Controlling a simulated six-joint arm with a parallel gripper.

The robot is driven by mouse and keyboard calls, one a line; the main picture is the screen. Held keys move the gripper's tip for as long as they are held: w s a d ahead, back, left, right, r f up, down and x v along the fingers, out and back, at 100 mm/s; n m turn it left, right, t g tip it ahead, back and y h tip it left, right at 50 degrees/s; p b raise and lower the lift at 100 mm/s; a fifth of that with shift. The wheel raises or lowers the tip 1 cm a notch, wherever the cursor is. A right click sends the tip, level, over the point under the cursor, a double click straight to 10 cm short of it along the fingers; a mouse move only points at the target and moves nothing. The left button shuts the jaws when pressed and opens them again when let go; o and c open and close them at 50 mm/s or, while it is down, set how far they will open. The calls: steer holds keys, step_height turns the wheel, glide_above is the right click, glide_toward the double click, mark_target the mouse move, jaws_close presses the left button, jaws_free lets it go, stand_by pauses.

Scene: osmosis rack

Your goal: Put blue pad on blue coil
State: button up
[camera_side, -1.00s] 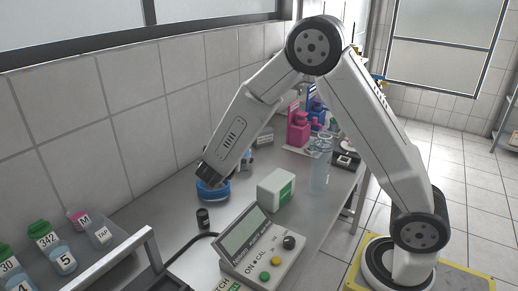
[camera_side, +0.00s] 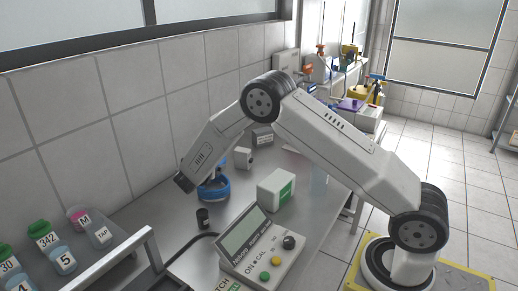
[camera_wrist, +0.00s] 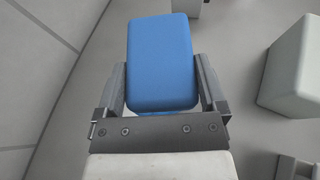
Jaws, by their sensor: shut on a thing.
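The blue coil (camera_side: 213,190) sits on the grey bench in the side view, just right of the dark end of my wrist. My gripper (camera_wrist: 162,85) shows in the wrist view with its two dark fingers shut on the sides of the blue pad (camera_wrist: 160,60), a rounded blue block. In the side view, my fingers and the pad are not clearly made out. Something blue sticks up above the coil there, and I cannot tell whether it is the pad. In the wrist view the pad hides what lies under it, so contact with the coil cannot be told.
A white and green box (camera_side: 276,189) stands right of the coil. A meter with buttons (camera_side: 258,248) and a small black cylinder (camera_side: 203,218) are in front. A tiled wall runs behind, and a rack with bottles (camera_side: 60,255) stands at left.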

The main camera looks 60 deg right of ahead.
mark_target(211, 184)
steer(key=shift+w+d+f, duration=0.1)
steer(key=shift+w+f, duration=0.25)
steer(key=shift+f, duration=0.05)
steer(key=shift+w+f, duration=0.25)
steer(key=shift+f, duration=1.55)
steer(key=shift+f, duration=0.1)
steer(key=o, duration=0.9)
